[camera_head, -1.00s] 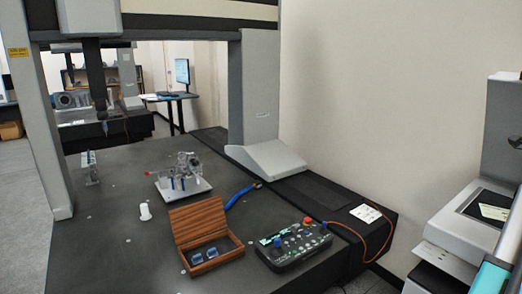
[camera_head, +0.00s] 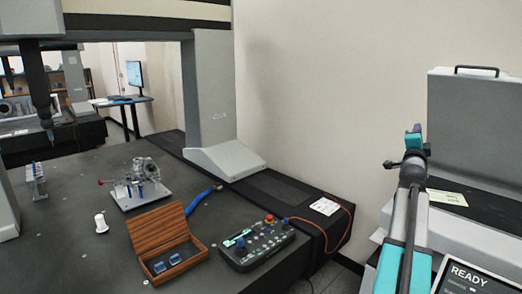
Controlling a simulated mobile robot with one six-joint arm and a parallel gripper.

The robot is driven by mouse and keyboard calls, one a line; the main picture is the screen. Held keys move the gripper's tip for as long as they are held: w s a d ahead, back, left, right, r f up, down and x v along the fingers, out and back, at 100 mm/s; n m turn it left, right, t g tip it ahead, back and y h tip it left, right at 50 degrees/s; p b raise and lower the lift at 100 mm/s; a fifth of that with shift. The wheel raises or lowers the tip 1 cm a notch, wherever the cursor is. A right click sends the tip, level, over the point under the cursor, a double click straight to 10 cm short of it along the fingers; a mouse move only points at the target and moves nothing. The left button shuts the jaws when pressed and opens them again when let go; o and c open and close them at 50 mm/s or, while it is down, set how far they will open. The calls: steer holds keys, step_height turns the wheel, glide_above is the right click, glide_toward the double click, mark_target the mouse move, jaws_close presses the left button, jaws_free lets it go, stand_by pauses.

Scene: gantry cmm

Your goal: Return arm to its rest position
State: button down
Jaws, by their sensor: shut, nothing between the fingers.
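My arm, teal and grey, rises from the bottom right of the head view.
A grey machine (camera_head: 470,95) with a READY screen stands at the right. On the dark granite table (camera_head: 75,245) are an open wooden box (camera_head: 155,225), a control pendant (camera_head: 257,245), a metal part on a plate (camera_head: 140,185) and a white spool (camera_head: 101,223). A gantry column (camera_head: 210,90) stands behind.

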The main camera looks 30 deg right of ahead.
steer(key=w+a+f+n+y, duration=0.45)
steer(key=w+a+f, duration=0.55)
steer(key=f, duration=0.3)
steer(key=w+a+f+n+y, duration=0.45)
steer(key=w+a+f, duration=0.55)
steer(key=f, duration=0.4)
steer(key=a+f+n+g+y, duration=0.2)
steer(key=a+f+n+y, duration=0.15)
steer(key=a+f, duration=1)
steer(key=a+f+n+g+y, duration=0.2)
steer(key=a+f+n+y, duration=0.15)
steer(key=a+f, duration=0.95)
steer(key=s+a+f+n+g+y, duration=0.1)
steer(key=s+a+f+n+g, duration=0.25)
steer(key=s+a, duration=0.4)
steer(key=s+a+f+n+g, duration=0.25)
steer(key=s+a+f, duration=0.25)
steer(key=a, duration=0.6)
steer(key=s+a+f+n+g+y, duration=0.1)
steer(key=s+a+f+n+g, duration=0.1)
steer(key=s+a+f+n, duration=0.5)
steer(key=s+a+f+m+g+b, duration=0.1)
steer(key=s+f+b, duration=0.4)
steer(key=s+f, duration=0.7)
steer(key=s+a+f+m+g+b, duration=0.1)
steer(key=s+f+g+b, duration=0.3)
steer(key=s+f, duration=0.8)
steer(key=shift+s+f+m+b, duration=0.2)
steer(key=shift+f+m+b, duration=0.3)
steer(key=shift+f+m, duration=0.15)
